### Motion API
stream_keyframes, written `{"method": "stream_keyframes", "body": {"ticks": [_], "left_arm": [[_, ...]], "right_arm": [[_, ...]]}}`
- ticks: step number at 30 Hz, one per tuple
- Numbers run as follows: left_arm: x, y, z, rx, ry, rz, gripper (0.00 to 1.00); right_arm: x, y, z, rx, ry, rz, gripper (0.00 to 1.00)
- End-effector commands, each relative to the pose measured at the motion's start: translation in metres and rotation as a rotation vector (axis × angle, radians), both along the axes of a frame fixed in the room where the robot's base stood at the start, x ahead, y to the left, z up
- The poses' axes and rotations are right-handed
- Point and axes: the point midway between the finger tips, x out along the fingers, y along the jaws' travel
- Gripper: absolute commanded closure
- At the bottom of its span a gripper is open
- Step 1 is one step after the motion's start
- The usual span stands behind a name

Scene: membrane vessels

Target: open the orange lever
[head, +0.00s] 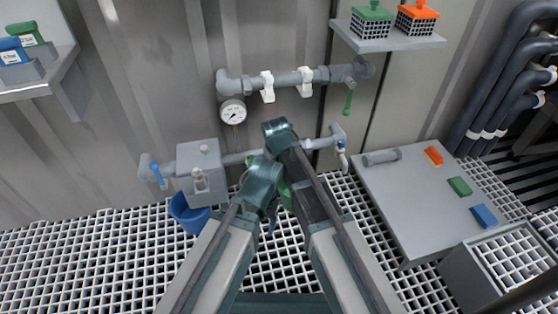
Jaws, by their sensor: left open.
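I cannot make out an orange lever in the head view; it may be hidden behind my arms. A blue lever (156,172) hangs at the left end of the lower pipe. A green lever (348,100) hangs under the right end of the upper pipe. A pale valve handle (343,160) is at the right end of the lower pipe. My left gripper (278,203) is open, mostly covered by my arm links in front of the lower pipe, and I see nothing held in it. My right gripper's fingers do not show.
A pressure gauge (233,111) and a grey valve box (200,172) sit on the pipework, with a blue bucket (187,215) below. A grey table (408,200) with coloured blocks stands right. A shelf (385,43) holds green and orange-topped crates. The grated floor at left is clear.

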Motion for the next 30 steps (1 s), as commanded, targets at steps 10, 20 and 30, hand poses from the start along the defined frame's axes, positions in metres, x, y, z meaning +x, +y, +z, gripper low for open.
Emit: {"method": "stream_keyframes", "body": {"ticks": [10,20,30], "left_arm": [[0.000,0.000,-0.007,0.000,0.000,0.000,0.32],[0.000,0.000,-0.008,0.000,0.000,0.000,0.32],[0.000,0.000,0.003,0.000,0.000,0.000,0.32]], "right_arm": [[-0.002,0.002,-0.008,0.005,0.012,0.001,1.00],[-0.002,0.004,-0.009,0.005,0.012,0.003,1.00],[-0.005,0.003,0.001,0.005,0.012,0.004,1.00]]}}
